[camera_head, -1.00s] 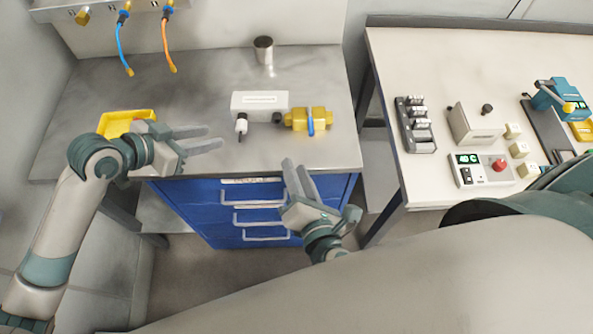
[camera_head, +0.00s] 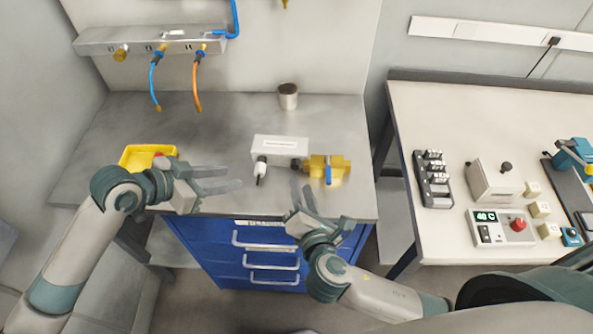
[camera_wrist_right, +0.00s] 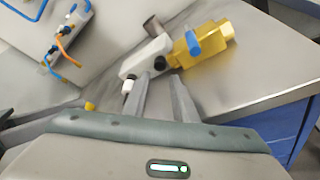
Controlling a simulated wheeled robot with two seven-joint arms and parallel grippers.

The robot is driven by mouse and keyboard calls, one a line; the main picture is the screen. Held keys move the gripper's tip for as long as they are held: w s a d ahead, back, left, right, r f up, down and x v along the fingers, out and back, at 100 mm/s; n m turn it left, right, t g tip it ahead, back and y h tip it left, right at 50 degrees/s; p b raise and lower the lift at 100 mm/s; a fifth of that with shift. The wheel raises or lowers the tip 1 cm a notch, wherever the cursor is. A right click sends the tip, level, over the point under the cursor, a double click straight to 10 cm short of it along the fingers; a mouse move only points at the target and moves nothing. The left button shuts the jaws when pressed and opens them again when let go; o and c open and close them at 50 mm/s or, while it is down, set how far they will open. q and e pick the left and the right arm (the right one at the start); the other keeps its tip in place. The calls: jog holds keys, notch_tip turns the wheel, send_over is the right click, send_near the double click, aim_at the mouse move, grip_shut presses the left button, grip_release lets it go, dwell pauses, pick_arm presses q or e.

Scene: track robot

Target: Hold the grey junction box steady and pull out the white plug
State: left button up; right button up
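The grey junction box (camera_head: 280,148) sits on the metal bench, with a white plug (camera_head: 260,168) on its front left and a black plug or socket (camera_head: 296,164) on its front right. The box also shows in the right wrist view (camera_wrist_right: 147,56), with the white plug (camera_wrist_right: 128,86) at its near end. My left gripper (camera_head: 240,178) is open and empty, just left of the white plug. My right gripper (camera_head: 302,190) is in front of the box, its fingers parted and pointing towards it. In the right wrist view the fingers (camera_wrist_right: 158,82) hold nothing.
A yellow valve with a blue lever (camera_head: 328,168) stands right beside the box. A metal cup (camera_head: 288,96) is behind it. A yellow tray (camera_head: 148,156) lies at the left. Blue and orange hoses (camera_head: 197,85) hang at the back. A second table (camera_head: 445,120) stands right.

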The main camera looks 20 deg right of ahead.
aim_at(291, 152)
jog(key=x, duration=0.7)
jog(key=shift+w+f, duration=0.1)
jog(key=shift+w, duration=0.2)
